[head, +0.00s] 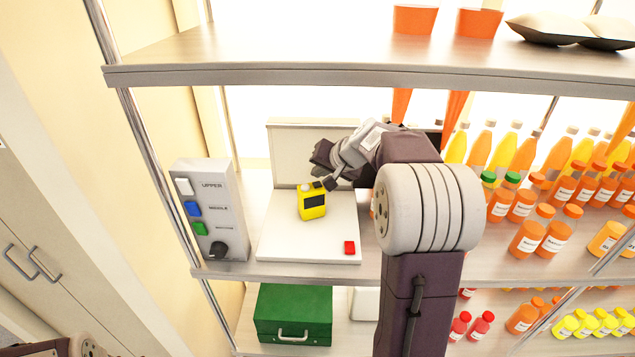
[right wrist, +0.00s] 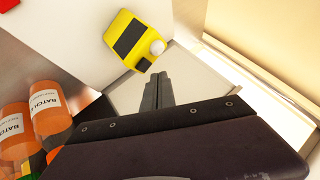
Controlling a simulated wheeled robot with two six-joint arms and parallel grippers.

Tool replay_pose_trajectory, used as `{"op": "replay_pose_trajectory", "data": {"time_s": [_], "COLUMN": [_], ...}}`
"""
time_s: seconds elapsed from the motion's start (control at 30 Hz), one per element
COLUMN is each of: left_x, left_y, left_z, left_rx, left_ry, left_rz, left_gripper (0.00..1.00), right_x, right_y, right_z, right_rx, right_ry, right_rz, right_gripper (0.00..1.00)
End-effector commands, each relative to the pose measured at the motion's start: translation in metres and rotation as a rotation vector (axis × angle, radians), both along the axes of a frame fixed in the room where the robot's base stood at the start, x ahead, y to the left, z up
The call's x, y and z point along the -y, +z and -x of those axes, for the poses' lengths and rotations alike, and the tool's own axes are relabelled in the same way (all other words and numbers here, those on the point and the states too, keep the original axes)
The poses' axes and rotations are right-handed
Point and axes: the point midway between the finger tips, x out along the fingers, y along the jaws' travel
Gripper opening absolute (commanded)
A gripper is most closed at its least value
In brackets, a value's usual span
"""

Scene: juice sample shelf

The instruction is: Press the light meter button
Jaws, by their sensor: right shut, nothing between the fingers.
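The yellow light meter (head: 313,212) stands on a white board (head: 290,245) on the middle shelf. It has a dark display and a whitish dome on top, and a small dark part beside the dome. My left gripper is out of view.
A red block (head: 349,247) lies at the board's front right. A grey switch panel (head: 211,212) stands to the left. Juice bottles (head: 530,235) crowd the shelf to the right. A green case (head: 293,312) sits below, and the upper shelf edge (head: 300,75) runs overhead.

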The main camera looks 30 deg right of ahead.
Motion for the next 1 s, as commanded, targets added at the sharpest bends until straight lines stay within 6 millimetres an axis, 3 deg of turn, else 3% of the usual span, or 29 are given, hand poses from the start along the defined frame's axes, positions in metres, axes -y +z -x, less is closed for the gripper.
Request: {"op": "replay_pose_trajectory", "data": {"time_s": [0.1,0.43,0.9,1.0], "left_x": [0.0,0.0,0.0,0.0], "left_y": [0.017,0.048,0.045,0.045], "left_z": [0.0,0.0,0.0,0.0], "left_rx": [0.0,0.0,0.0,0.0], "left_ry": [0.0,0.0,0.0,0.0], "left_rz": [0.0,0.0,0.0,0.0], "left_gripper": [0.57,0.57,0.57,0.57], "right_x": [0.0,0.0,0.0,-0.015], "right_y": [0.02,0.057,0.055,0.038], "right_z": [0.0,0.0,0.0,0.009], "right_rx": [0.001,0.001,-0.001,-0.046], "right_ry": [0.001,0.0,0.001,0.028], "right_rz": [0.002,0.001,0.001,0.015], "right_gripper": [0.0,0.0,0.0,0.0]}}
